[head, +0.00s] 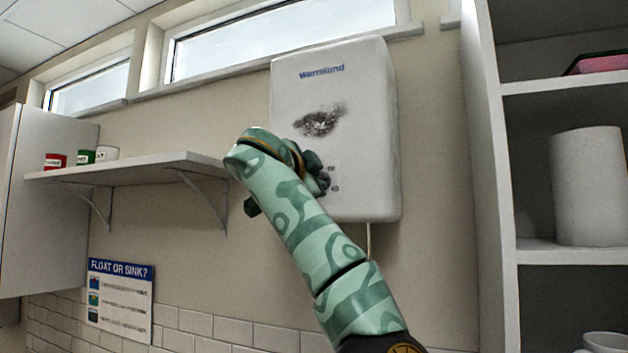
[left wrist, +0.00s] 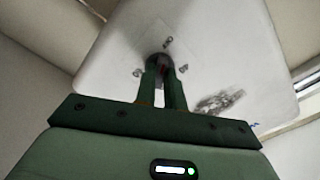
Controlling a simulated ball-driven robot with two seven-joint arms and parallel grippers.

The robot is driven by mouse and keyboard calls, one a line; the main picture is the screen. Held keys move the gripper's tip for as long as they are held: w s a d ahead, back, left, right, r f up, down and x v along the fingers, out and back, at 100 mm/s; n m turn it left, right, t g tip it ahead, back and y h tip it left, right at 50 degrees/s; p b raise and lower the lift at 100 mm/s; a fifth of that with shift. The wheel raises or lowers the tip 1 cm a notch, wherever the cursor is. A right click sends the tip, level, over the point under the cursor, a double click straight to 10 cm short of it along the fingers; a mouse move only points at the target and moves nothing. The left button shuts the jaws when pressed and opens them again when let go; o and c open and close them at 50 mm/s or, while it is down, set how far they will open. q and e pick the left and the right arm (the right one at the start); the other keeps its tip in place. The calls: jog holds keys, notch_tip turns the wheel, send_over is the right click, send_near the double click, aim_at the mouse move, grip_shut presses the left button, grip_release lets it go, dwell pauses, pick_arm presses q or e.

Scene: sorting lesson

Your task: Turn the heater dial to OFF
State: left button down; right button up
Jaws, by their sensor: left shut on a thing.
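The white heater (head: 360,110) hangs on the wall, with a "Warmland" label and a dark sooty smudge on its front. It also fills much of the left wrist view (left wrist: 225,50). My left gripper (head: 318,175) is at the heater's lower front, and its arm hides part of that area in the head view. In the left wrist view, my left gripper (left wrist: 162,76) is shut on the dark dial (left wrist: 160,59). Small printed marks surround the dial; I cannot tell which one it points at. My right gripper is in neither view.
A wall shelf (head: 130,168) with several small labelled cups (head: 82,157) is left of the heater. A shelf unit (head: 490,180) with a white cylinder (head: 588,185) stands at the right. A "Float or sink?" poster (head: 120,300) hangs low on the wall.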

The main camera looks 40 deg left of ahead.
pick_arm(q)
jog(key=c, duration=1.5)
grip_release()
jog(key=shift+f, duration=0.1)
jog(key=shift+s, duration=0.1)
jog(key=b+v, duration=0.6)
jog(key=v, duration=1)
jog(key=shift+s, duration=0.1)
jog(key=shift+a, duration=0.1)
